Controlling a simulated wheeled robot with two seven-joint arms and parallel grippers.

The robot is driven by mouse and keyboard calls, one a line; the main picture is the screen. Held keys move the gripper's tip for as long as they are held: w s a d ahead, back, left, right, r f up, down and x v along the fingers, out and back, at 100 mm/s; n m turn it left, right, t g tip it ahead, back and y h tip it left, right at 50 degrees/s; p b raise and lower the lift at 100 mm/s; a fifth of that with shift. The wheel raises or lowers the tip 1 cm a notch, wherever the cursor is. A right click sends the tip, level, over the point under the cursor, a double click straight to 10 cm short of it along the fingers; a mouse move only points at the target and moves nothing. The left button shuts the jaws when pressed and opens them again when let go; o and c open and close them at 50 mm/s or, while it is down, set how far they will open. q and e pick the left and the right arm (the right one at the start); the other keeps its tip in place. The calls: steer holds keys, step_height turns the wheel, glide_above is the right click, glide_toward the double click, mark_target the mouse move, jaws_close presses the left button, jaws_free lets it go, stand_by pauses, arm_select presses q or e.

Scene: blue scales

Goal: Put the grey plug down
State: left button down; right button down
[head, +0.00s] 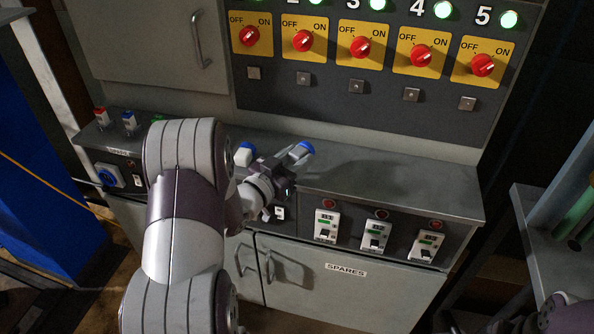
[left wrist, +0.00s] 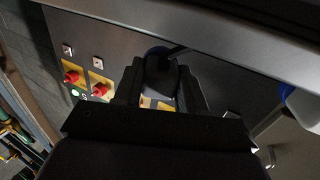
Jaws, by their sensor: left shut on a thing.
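My left gripper (head: 284,163) is over the grey ledge of the console (head: 400,187). It is shut on the grey plug (head: 299,152), which has a blue end and is tilted. In the left wrist view, the plug (left wrist: 160,78) shows dark between the two fingers (left wrist: 160,90). I cannot tell whether the plug touches the ledge. My right gripper is not in view.
Another plug with a blue top (head: 245,155) stands on the ledge just left of my gripper. Red and blue plugs (head: 129,120) stand at the ledge's left end. The ledge is clear to the right. A panel with red switches (head: 360,47) rises behind.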

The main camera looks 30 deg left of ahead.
arm_select(q)
step_height(320, 180, down, 3)
steer(key=shift+f+b, duration=0.1)
steer(key=shift+b, duration=0.25)
steer(key=shift+f, duration=0.1)
steer(key=c, duration=0.6)
jaws_free()
steer(key=shift+c, duration=0.2)
